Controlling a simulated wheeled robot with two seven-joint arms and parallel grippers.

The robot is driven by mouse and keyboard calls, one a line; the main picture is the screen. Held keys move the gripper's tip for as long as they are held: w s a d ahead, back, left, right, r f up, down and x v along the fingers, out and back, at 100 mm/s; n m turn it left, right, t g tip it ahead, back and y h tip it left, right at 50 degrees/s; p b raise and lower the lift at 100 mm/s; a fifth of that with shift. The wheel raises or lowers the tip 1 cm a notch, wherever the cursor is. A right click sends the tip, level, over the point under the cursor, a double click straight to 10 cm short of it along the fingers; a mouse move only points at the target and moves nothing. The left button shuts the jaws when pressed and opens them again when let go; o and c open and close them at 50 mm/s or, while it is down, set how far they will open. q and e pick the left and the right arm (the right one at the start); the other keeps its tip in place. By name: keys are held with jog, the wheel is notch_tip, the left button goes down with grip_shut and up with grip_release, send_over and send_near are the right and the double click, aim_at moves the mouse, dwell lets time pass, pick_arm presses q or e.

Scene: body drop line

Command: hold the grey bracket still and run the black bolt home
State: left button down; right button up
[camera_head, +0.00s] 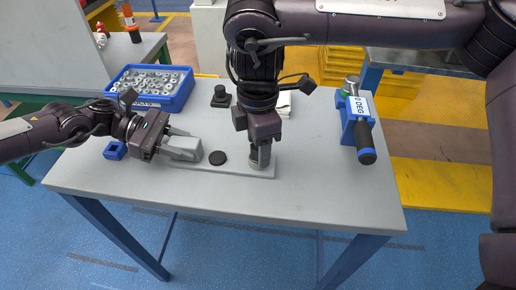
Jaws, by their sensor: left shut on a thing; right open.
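The grey bracket (185,149) is on the table's left half, with a flat grey plate (236,169) running right from it. My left gripper (178,145) is shut on the bracket's raised block from the left. A black round disc (217,158) lies on the plate. My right gripper (260,157) points down over the plate's right end, open. A short dark upright piece with a pale base (256,163) stands between or just beside its fingers, partly hidden. I cannot tell for sure whether it is the black bolt.
A blue bin (150,101) of metal parts stands at the back left. A black knob-like part (220,97) and white paper (284,104) lie behind my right gripper. A blue fixture with a black-handled tool (364,137) is at the right. A small blue block (115,150) lies left. The table's front is clear.

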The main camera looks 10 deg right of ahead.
pick_arm(q)
jog(key=shift+s+a+f, duration=0.1)
jog(key=shift+f, duration=0.25)
jog(key=c, duration=1.5)
grip_release()
jog(key=o, duration=0.5)
jog(key=shift+w, duration=0.2)
jog(key=shift+o, duration=0.2)
jog(key=shift+r, duration=0.1)
pick_arm(e)
notch_tip(320, 180, up, 11)
jog(key=shift+r, duration=0.2)
pick_arm(q)
jog(key=shift+r, duration=0.15)
jog(key=v, duration=1.2)
jog(key=shift+s, duration=0.1)
